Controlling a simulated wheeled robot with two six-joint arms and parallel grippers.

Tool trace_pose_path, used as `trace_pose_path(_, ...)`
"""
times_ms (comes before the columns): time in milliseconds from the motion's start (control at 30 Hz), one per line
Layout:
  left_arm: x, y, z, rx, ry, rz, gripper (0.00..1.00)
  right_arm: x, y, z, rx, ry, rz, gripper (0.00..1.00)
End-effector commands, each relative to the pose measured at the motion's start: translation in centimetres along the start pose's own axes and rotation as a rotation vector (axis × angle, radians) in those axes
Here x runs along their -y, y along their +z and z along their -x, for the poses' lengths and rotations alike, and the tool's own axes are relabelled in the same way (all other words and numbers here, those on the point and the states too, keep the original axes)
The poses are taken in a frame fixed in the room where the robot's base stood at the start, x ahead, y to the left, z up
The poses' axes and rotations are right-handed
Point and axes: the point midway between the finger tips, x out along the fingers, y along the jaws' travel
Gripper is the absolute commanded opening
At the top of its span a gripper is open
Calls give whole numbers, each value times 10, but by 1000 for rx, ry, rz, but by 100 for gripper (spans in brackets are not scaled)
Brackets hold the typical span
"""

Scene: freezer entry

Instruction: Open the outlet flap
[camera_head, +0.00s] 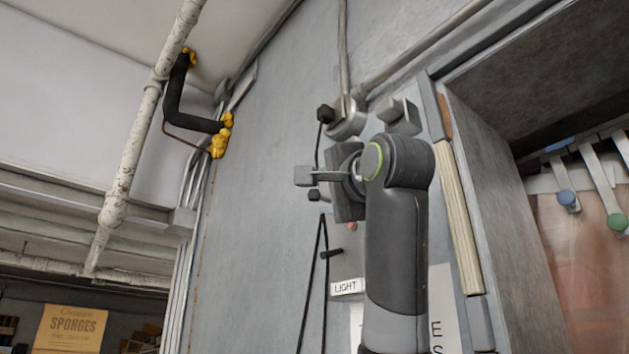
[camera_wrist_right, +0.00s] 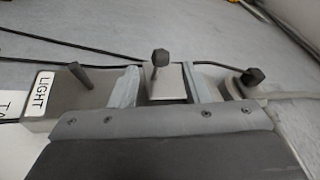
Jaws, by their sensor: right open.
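My right gripper (camera_head: 308,177) is raised in front of the grey wall, and its arm covers part of the fittings there. In the right wrist view its two fingers (camera_wrist_right: 165,88) are spread apart. Between them shows a small pale grey box or flap (camera_wrist_right: 168,84) with a dark knobbed lever (camera_wrist_right: 160,58); this may be the outlet flap, though I cannot tell for sure. I cannot tell whether the fingers touch it. A dark knob (camera_head: 314,195) shows just below the gripper in the head view. My left gripper is out of view.
A switch box labelled LIGHT (camera_wrist_right: 40,95) with a dark lever (camera_wrist_right: 80,75) sits beside one finger. Another dark knob (camera_wrist_right: 253,75) is beyond the other. Black cables hang along the wall. A doorway with hanging strips (camera_head: 590,190) opens at right.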

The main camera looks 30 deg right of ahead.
Motion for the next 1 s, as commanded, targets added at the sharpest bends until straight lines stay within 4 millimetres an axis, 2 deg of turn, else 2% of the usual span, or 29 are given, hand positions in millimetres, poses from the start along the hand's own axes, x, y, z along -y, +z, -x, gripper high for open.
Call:
trace_pose_path(33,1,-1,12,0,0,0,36,4,-1,-11,0,4,1,43)
trace_pose_path(300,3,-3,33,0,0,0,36,3,-1,-46,-1,2,1,43)
trace_pose_path(500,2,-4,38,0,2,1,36,1,0,-57,-1,1,1,43)
trace_pose_path(800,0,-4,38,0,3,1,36,0,0,-58,0,0,0,43)
trace_pose_path(1000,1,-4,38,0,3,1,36,0,0,-58,0,0,1,18)
